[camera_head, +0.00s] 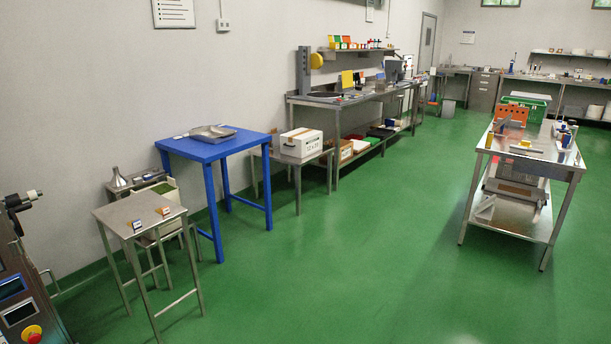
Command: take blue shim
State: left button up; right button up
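I cannot pick out the blue shim for sure at this distance. Two small tags stand on the near steel table (150,207): one with blue and white (137,225) and one with orange and white (164,211). Small blue items (566,138) also show on the steel workbench at the right, too small to name. Neither of my grippers is in view.
A blue table (232,148) with a metal tray (212,132) stands along the left wall, with a white box (301,142) beyond it. A machine with a red button (32,333) is at the lower left. The green floor (370,240) is clear in the middle.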

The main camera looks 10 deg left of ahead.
aim_at(135, 224)
jog(key=i+j+u, duration=0.1)
jog(key=i+u, duration=0.35)
jog(key=i, duration=0.2)
jog(key=i+l+u, duration=0.1)
jog(key=i+u, duration=0.35)
jog(key=i, duration=0.2)
jog(key=i+u, duration=0.5)
jog(key=i, duration=1.55)
jog(key=u, duration=0.8)
